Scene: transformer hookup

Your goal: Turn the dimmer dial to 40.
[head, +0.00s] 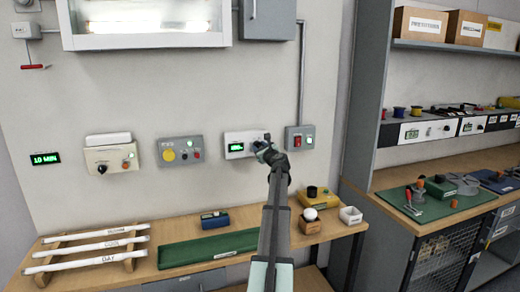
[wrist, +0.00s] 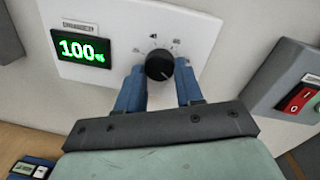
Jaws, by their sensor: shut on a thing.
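The dimmer panel (head: 233,137) is a white plate on the wall, and it fills the upper middle of the wrist view (wrist: 200,35). Its green display (wrist: 80,46) reads 100%. The black dimmer dial (wrist: 159,65) sits right of the display, with small scale marks around its upper side. My gripper (wrist: 160,82) has its two blue fingers on either side of the dial, shut on it. In the head view my gripper (head: 266,150) covers the dial's area. The dial's lower edge is close to the fingers, and the scale numbers are too small to read surely.
A grey switch box with a red rocker (wrist: 296,99) is right of the panel, also in the head view (head: 299,138). A grey button box (head: 182,151) is to the left.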

